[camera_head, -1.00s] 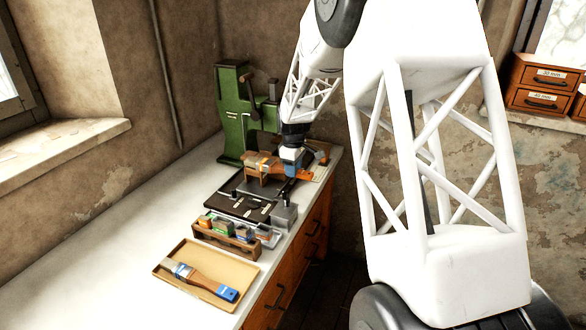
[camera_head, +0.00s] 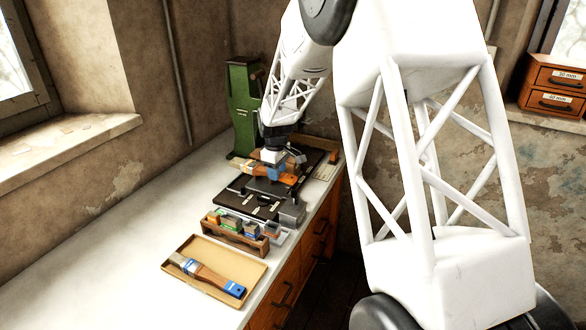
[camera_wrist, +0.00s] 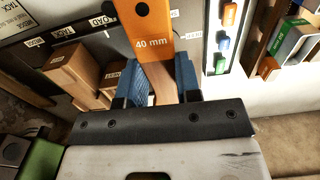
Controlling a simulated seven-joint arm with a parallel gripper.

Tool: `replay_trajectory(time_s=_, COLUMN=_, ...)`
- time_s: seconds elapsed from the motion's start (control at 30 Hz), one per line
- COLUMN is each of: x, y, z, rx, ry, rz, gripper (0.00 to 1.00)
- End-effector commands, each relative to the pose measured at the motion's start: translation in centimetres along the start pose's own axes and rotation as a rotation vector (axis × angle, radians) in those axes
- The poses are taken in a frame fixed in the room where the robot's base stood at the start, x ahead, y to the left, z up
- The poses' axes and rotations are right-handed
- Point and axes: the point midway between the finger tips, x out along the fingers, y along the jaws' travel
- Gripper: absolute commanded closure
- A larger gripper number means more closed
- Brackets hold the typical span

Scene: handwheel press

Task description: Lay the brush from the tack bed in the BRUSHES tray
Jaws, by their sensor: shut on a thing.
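My gripper (camera_head: 273,172) is shut on a brush with an orange end (camera_wrist: 145,22) marked "40 mm". Its wooden handle (camera_wrist: 157,82) shows between the blue fingers in the wrist view. In the head view the held brush (camera_head: 290,179) lies roughly crosswise, orange end to the right, above the far part of a dark board with white labels (camera_head: 240,207). I cannot tell which part is the tack bed. A shallow tan tray (camera_head: 212,247) at the near end of the bench holds another brush with a blue end (camera_head: 235,290). No label is readable on this tray.
A rack of coloured blocks (camera_head: 236,238) stands between the tan tray and the dark board. A grey block (camera_head: 291,213) stands at the board's right. The green press (camera_head: 243,105) stands behind. The bench's left side (camera_head: 120,240) is clear.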

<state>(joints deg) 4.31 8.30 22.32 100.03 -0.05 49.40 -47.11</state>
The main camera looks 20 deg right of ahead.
Motion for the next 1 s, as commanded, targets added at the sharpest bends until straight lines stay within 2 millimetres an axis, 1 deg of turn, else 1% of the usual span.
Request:
replay_trajectory(time_s=0.03, x=0.0, y=-1.1, z=-1.0, rx=0.002, ry=0.000, rz=0.000, gripper=0.97)
replay_trajectory(time_s=0.2, x=0.1, y=-4.5, z=-3.8, rx=0.022, ry=0.000, rz=0.001, gripper=0.97)
replay_trajectory(time_s=0.6, x=0.2, y=-13.0, z=-9.3, rx=0.076, ry=-0.001, rz=0.001, gripper=0.97)
replay_trajectory(time_s=0.83, x=0.2, y=-17.3, z=-11.5, rx=0.104, ry=-0.001, rz=0.001, gripper=0.97)
replay_trajectory(time_s=0.9, x=0.4, y=-18.5, z=-11.9, rx=0.111, ry=-0.002, rz=0.000, gripper=0.97)
replay_trajectory(time_s=0.97, x=0.6, y=-19.6, z=-11.9, rx=0.113, ry=-0.003, rz=0.000, gripper=0.97)
replay_trajectory(time_s=1.0, x=0.9, y=-20.6, z=-11.7, rx=0.112, ry=-0.003, rz=0.000, gripper=0.97)
